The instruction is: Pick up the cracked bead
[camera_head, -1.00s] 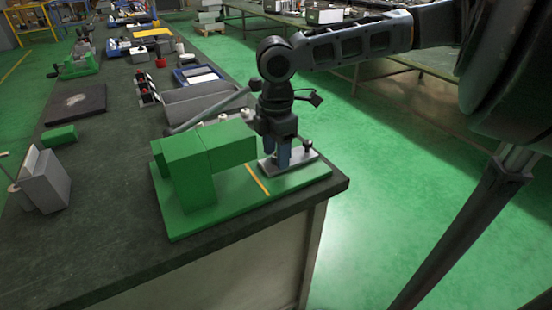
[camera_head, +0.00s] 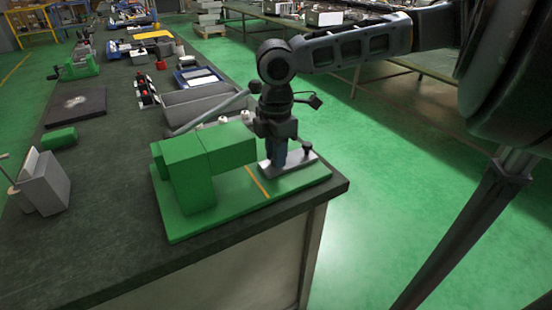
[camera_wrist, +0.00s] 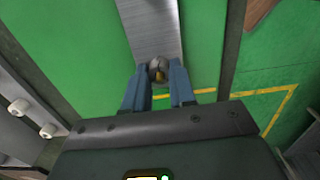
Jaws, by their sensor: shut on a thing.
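My gripper (camera_wrist: 158,88) points down over a grey metal plate (camera_wrist: 148,22), its two blue fingers shut on a small round grey bead (camera_wrist: 157,67) with a yellowish spot. In the head view my gripper (camera_head: 279,163) is low at the plate (camera_head: 298,163), beside the green block machine (camera_head: 195,165). The bead is hidden by the fingers there. I cannot tell whether the bead still touches the plate, and no crack can be made out.
The plate lies on a green base (camera_head: 240,199) with a yellow line, near the corner of the dark workbench (camera_head: 110,235). Pale knobs (camera_wrist: 32,118) and a grey tray (camera_head: 205,102) stand behind. A grey box (camera_head: 43,184) and green block (camera_head: 60,138) are at left.

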